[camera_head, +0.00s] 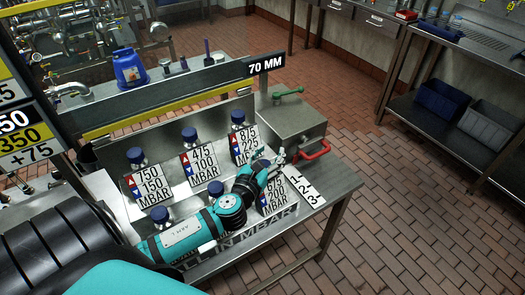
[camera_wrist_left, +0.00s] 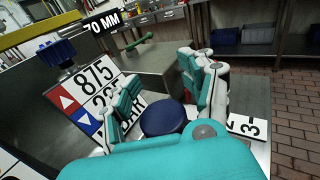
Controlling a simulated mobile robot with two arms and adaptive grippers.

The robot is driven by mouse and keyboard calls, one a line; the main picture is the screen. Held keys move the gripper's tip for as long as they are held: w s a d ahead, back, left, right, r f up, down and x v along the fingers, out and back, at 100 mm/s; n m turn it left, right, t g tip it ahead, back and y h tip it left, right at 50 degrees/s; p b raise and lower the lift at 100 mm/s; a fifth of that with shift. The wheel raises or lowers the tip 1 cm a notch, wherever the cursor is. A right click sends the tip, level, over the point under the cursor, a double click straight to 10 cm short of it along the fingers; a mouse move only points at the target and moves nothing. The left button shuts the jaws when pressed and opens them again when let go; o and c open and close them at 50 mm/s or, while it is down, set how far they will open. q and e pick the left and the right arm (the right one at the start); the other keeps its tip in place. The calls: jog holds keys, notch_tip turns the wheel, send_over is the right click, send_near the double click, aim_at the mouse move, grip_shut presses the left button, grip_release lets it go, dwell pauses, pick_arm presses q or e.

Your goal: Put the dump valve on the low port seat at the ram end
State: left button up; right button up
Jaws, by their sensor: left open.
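Several blue-capped valves stand on the steel bench, with number plates in front: 750/150 (camera_head: 147,184), 475/100 (camera_head: 198,166), 875/225 (camera_head: 246,144) and 675/200 (camera_head: 273,195). I cannot tell which is the dump valve, nor make out the low port seat. My left gripper (camera_head: 272,165) is over the valve behind the 675/200 plate, hiding it in the head view. In the left wrist view, the open fingers (camera_wrist_left: 165,92) stand on either side of a round dark blue cap (camera_wrist_left: 168,120). Whether they touch it is unclear. My right gripper is not in view.
A grey steel box (camera_head: 292,122) with a green handle (camera_head: 287,92) and red handle (camera_head: 313,149) stands at the bench's right end. A 1-2-3 plate (camera_head: 304,188) lies before it. A blue jug (camera_head: 129,68) stands on the back ledge. Brick floor on the right is clear.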

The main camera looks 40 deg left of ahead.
pick_arm(q)
jog(key=shift+s+r, duration=0.2)
jog(key=shift+r, duration=0.25)
jog(key=f+b+v, duration=0.1)
jog(key=b+v, duration=0.1)
jog(key=v, duration=0.9)
jog(key=shift+s+r, duration=0.3)
jog(key=shift+r, duration=0.15)
jog(key=shift+f, duration=0.1)
